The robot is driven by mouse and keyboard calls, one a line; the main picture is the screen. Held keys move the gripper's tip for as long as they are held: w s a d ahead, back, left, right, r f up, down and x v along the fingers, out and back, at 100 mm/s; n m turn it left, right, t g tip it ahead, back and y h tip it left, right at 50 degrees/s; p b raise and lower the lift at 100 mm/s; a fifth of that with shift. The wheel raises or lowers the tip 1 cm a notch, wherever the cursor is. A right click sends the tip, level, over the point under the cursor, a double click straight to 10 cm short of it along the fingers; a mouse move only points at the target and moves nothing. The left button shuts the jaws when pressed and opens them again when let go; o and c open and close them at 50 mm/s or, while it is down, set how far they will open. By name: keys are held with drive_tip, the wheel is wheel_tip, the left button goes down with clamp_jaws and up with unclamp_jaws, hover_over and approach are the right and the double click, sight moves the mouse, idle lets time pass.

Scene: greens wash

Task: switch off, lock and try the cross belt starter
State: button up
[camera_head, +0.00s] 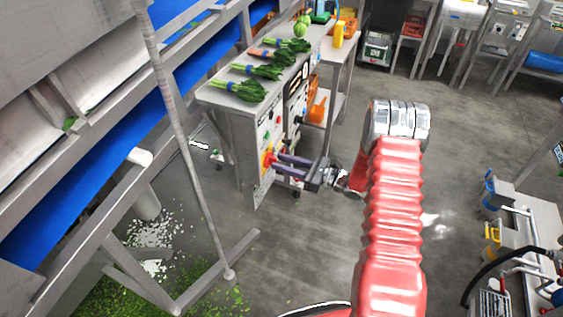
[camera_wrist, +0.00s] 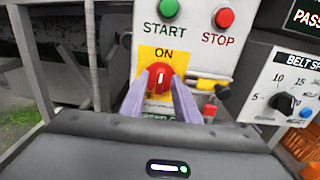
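The starter's red rotary switch (camera_wrist: 160,80) sits on a yellow plate (camera_wrist: 148,53) marked ON. Its white mark stands upright, towards ON. The switch also shows on the panel in the head view (camera_head: 267,160). My gripper (camera_wrist: 163,88) is at the switch, its two purple fingers spread on either side of the handle with red visible between them; firm contact cannot be told. The green START button (camera_wrist: 168,9) and red STOP button (camera_wrist: 224,18) are above. A small red item, perhaps a padlock (camera_wrist: 210,109), is right of the switch, partly hidden by a finger.
A belt speed dial (camera_wrist: 284,103) is on a panel to the right. Bunches of greens (camera_head: 243,90) lie on the bench top (camera_head: 222,98) above the panel. A slanting frame post (camera_head: 185,140) stands left. The floor (camera_head: 480,130) to the right is mostly clear.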

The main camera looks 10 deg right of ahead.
drive_tip(key=shift+w+a, duration=0.4)
drive_tip(key=shift+a, duration=0.15)
drive_tip(key=shift+c, duration=0.4)
clamp_jaws()
